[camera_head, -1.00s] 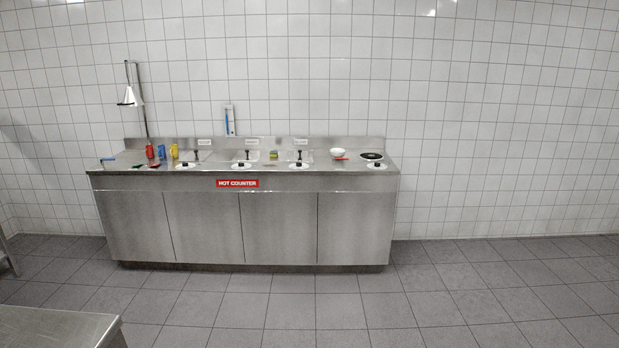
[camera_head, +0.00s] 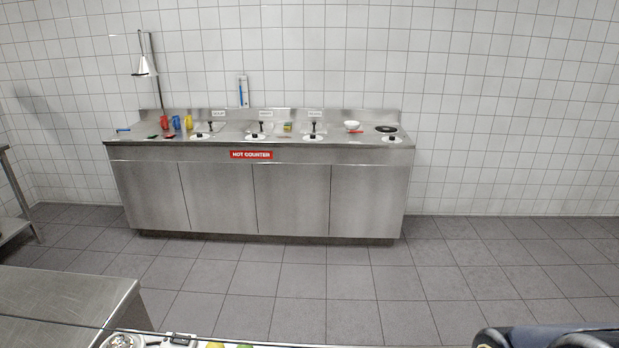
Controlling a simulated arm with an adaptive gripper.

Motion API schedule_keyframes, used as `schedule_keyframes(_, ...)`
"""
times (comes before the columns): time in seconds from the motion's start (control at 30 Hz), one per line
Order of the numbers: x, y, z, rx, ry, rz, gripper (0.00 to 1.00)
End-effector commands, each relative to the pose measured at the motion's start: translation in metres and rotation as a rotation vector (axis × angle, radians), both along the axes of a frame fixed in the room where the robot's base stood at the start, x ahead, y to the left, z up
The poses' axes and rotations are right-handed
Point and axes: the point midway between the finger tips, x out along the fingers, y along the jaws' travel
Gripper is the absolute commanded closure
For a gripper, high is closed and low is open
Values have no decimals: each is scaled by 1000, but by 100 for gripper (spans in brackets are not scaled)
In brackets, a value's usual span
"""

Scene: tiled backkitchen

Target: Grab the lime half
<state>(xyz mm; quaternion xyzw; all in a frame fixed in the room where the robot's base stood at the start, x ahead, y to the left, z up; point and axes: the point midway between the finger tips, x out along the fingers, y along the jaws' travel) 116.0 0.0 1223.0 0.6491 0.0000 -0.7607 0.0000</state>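I cannot make out a lime half for certain. At the bottom edge, a yellow-green thing (camera_head: 215,345) and a small green thing (camera_head: 244,346) just show on a near surface. Both are mostly cut off, so I cannot tell whether either is the lime half. My gripper is not recognisable in this view. A dark blue and black shape at the bottom right corner is cut off and may be part of my arm.
A steel hot counter (camera_head: 258,146) stands along the tiled wall, with red, blue and yellow cups, lidded wells, a white bowl (camera_head: 352,125) and a black pan (camera_head: 386,129). A steel table (camera_head: 70,290) is at the lower left. The floor between is clear.

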Motion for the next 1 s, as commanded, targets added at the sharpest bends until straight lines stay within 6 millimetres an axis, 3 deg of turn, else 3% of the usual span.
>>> schedule_keyframes(0.43,0,0,0,0,0,0,100)
schedule_keyframes(0.6,0,0,0,0,0,0,26)
schedule_keyframes(0.63,0,0,0,0,0,0,16)
schedule_keyframes(1.0,5,2,0,8,0,18,16)
